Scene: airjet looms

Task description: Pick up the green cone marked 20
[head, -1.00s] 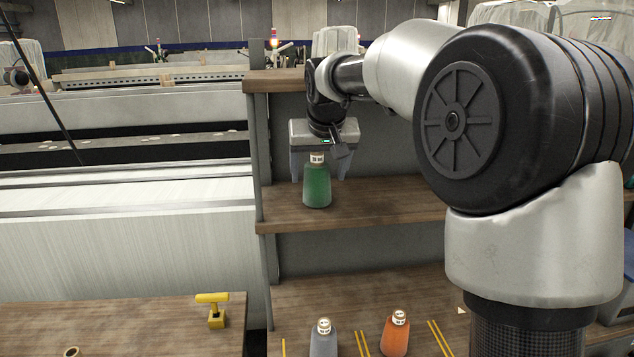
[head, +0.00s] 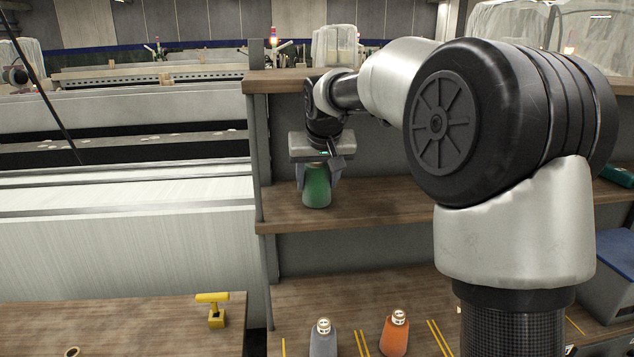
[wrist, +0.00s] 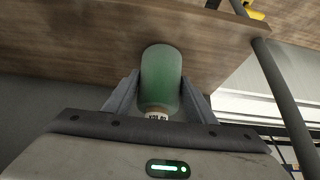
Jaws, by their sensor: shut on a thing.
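The green cone (head: 316,188) stands upright on the middle shelf (head: 385,208) of the wooden rack, near its left end. My gripper (head: 317,180) has come down over it from above, with one finger on each side, and is shut on it. In the wrist view the green cone (wrist: 160,80) lies between my two fingers (wrist: 160,95). Its pale label is partly visible at the gripper body there, but the number cannot be read. The cone's top is hidden by my gripper in the head view.
A grey cone (head: 323,338) and an orange cone (head: 395,333) stand on the lower shelf, with yellow strips beside them. A yellow-handled object (head: 214,310) is on the table at lower left. The top shelf (head: 275,80) is just behind and above my gripper. The loom (head: 125,220) stands left.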

